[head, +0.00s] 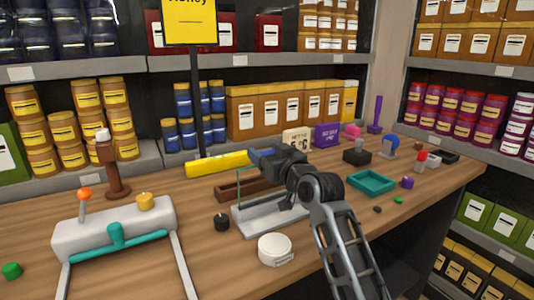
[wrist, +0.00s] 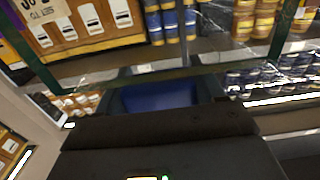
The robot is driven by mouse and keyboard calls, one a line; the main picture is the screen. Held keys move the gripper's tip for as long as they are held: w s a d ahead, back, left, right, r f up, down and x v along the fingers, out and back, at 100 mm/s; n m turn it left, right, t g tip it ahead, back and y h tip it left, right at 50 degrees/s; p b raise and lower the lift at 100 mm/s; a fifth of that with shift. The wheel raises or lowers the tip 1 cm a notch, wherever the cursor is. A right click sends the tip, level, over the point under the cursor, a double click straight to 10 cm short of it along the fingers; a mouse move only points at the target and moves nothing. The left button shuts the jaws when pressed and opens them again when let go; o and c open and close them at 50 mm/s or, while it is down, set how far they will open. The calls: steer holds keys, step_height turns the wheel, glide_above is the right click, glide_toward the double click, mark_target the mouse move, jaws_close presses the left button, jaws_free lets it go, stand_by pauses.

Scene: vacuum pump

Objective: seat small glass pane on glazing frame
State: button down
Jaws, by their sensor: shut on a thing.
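The small glass pane is clear with thin green edges. In the wrist view the pane (wrist: 160,74) spreads out beyond the fingers, and in the head view its green edge (head: 238,188) stands upright. My gripper (head: 262,155) is shut at the pane's upper edge; a blue block (wrist: 160,96) shows between its fingers in the wrist view, seemingly a grip on the pane. The light grey glazing frame (head: 262,222) lies on the table below the gripper. The pane's lower edge is close to the frame's left end; I cannot tell whether they touch. My arm hides the frame's right part.
A brown tray (head: 248,188) lies behind. A teal tray (head: 371,183) is to the right. A white machine (head: 115,228) fills the left side.

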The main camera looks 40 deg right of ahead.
steer(key=shift+c, duration=0.2)
jaws_free()
steer(key=shift+r, duration=0.1)
step_height(320, 180, up, 9)
steer(key=p, duration=0.7)
stand_by(0.7)
stand_by(0.5)
